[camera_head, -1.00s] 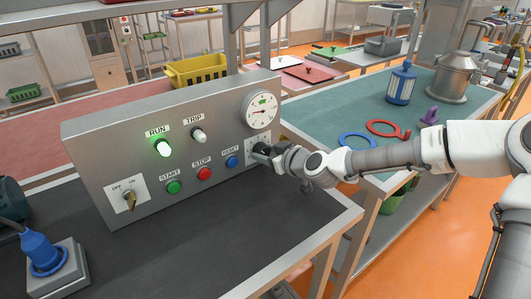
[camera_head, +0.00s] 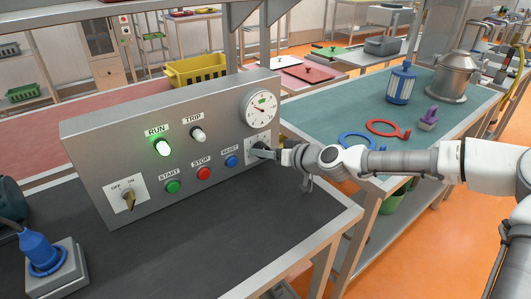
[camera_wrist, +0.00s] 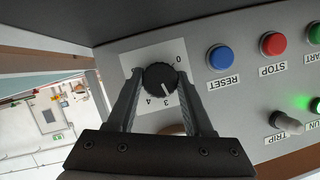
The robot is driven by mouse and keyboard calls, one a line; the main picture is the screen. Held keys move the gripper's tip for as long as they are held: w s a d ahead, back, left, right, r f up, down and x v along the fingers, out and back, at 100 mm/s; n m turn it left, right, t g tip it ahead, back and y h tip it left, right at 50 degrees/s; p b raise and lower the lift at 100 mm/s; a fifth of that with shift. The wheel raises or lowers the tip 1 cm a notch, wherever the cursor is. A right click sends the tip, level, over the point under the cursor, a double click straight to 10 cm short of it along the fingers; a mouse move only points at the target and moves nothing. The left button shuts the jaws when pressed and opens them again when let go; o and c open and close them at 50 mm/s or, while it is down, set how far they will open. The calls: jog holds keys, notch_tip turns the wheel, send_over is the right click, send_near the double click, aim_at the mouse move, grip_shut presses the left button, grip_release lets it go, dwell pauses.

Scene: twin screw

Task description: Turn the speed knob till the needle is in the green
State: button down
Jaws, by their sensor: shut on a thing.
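The black speed knob (camera_wrist: 160,77) sits on a white scale plate in the wrist view, with its white mark towards the 3. My gripper (camera_wrist: 160,75) has one finger on each side of the knob and is shut on it. In the head view my gripper (camera_head: 268,152) is at the plate on the panel's right end, and its jaws largely hide the knob. The round white gauge (camera_head: 260,110) is just above, with a green band near its top. Its thin needle appears to point up and left, short of the green, but is small.
The grey panel (camera_head: 110,150) carries a lit green RUN lamp (camera_head: 163,148), an unlit TRIP lamp (camera_head: 198,134), and START (camera_head: 173,186), STOP (camera_head: 204,173) and blue RESET (camera_head: 231,161) buttons. The RESET button is close left of my gripper. The dark bench top before the panel is mostly clear.

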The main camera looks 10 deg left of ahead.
jog(key=shift+m+g+y, duration=0.5)
jog(key=shift+m, duration=0.3)
jog(key=shift+c, duration=1.5)
grip_release()
jog(key=shift+d, duration=0.15)
jog(key=p+v, duration=0.1)
jog(key=v, duration=1.6)
jog(key=shift+s+p, duration=0.1)
jog(key=shift+p, duration=0.2)
